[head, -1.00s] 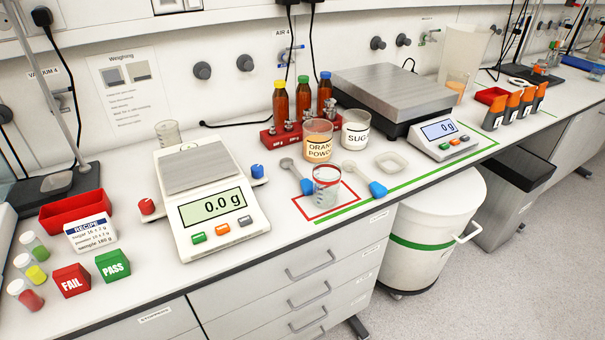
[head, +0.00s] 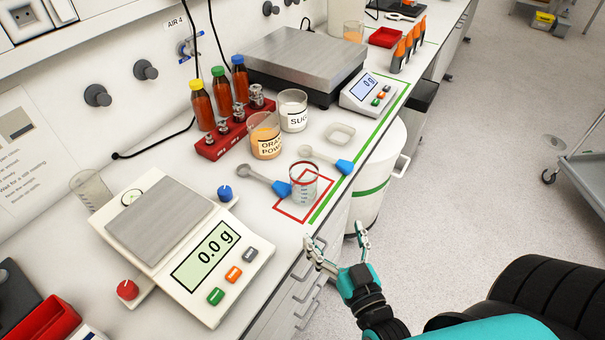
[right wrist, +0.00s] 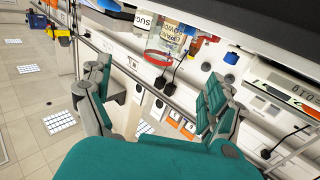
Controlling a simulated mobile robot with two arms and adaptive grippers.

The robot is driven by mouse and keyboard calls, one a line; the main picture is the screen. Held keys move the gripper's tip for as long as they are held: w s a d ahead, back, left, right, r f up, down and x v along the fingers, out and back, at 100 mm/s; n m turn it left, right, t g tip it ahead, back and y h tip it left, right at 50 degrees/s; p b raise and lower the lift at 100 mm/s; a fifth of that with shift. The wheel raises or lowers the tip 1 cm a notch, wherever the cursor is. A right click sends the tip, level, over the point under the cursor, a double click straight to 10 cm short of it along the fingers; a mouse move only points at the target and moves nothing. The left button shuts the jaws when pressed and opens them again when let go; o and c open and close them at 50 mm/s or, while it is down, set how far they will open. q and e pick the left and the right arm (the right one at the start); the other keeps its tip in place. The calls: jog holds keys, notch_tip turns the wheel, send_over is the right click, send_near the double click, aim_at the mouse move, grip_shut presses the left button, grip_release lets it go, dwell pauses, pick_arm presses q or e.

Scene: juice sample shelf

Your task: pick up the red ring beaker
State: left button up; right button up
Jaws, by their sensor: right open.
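The red ring beaker (head: 303,187) is a clear glass with a red band at its rim. It stands upright inside a red square outline near the front edge of the bench. In the right wrist view its red ring (right wrist: 159,57) shows between and beyond the fingers. My right gripper (head: 335,238) is open and empty, off the bench's front edge, below and to the right of the beaker in the head view. Its spread fingers (right wrist: 156,85) show in the right wrist view. My left gripper is in neither view.
Two blue-handled scoops (head: 262,180) (head: 325,158) lie close to the beaker. Behind are the orange powder beaker (head: 265,135), the sugar beaker (head: 293,110) and a red bottle rack (head: 210,150). A scale (head: 160,220) stands left. A white bin (head: 375,170) is beside the drawers.

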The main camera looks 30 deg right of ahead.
aim_at(309, 191)
jog(key=w, duration=0.3)
jog(key=w+b, duration=0.1)
jog(key=w, duration=0.2)
jog(key=w+d+b, duration=0.1)
jog(key=w, duration=0.3)
jog(key=shift+w+f, duration=0.1)
jog(key=shift+w+b, duration=0.3)
jog(key=shift+w, duration=0.15)
jog(key=w+b, duration=0.2)
jog(key=w, duration=0.2)
jog(key=shift+w+d, duration=0.2)
jog(key=shift+w, duration=0.4)
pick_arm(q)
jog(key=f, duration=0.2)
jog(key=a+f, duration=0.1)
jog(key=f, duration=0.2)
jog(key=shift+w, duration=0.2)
pick_arm(e)
jog(key=shift+s, duration=0.1)
jog(key=shift+c, duration=1.2)
jog(key=c, duration=1.1)
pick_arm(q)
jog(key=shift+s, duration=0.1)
pick_arm(e)
jog(key=shift+o, duration=0.2)
